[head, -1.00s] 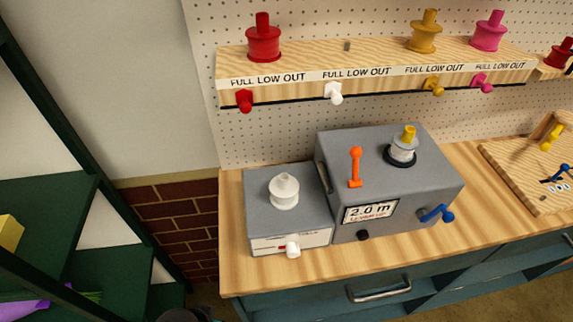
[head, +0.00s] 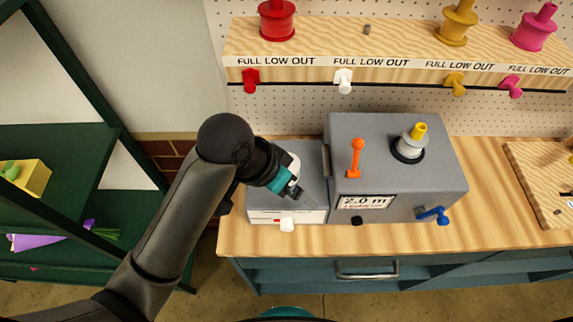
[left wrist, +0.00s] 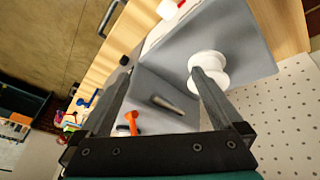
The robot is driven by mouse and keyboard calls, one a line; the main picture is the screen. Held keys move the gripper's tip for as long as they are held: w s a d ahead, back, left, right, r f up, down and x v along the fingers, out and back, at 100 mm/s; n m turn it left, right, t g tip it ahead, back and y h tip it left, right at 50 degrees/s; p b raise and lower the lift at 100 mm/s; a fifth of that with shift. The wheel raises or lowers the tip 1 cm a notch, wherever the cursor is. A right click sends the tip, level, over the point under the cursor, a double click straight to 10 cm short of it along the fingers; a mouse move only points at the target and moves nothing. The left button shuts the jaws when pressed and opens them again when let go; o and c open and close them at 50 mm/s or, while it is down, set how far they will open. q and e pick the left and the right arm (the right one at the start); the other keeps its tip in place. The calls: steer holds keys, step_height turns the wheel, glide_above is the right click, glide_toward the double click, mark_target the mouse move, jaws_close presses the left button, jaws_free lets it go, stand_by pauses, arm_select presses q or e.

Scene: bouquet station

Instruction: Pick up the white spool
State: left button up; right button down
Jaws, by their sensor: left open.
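The white spool (left wrist: 208,70) stands on the small grey box (head: 314,180). In the head view my left arm covers most of it, and only a white part (head: 294,160) shows beside the wrist. My left gripper (head: 294,190) is over the small box with its fingers apart. In the left wrist view the open gripper (left wrist: 160,73) has one finger overlapping the spool's near side, while the other finger is well away from it. Nothing is held between the fingers. I cannot tell whether the finger touches the spool. My right gripper is not in view.
A larger grey machine (head: 385,185) with an orange lever (head: 356,157), a blue crank (head: 434,215) and a yellow-topped spool (head: 410,147) stands right beside the small box. A wooden shelf (head: 400,50) with coloured spools is above. Green shelving (head: 60,150) is at the left.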

arm_select(q)
steer(key=w+d+r+m+g+y, duration=0.1)
steer(key=w+d+r+m, duration=0.2)
steer(key=w+r+m, duration=0.15)
step_height(320, 180, up, 6)
steer(key=g+y, duration=0.1)
steer(key=y, duration=0.3)
glide_above(294, 168)
steer(key=a, duration=0.2)
steer(key=shift+m, duration=0.45)
steer(key=f, duration=1)
steer(key=shift+w+d, duration=0.2)
steer(key=shift+w, duration=0.2)
steer(key=shift+w+a+f, duration=0.1)
steer(key=shift+f, duration=2.55)
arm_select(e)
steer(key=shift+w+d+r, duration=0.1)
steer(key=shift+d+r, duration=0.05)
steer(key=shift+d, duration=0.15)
arm_select(q)
steer(key=c, duration=1.4)
steer(key=shift+r, duration=0.1)
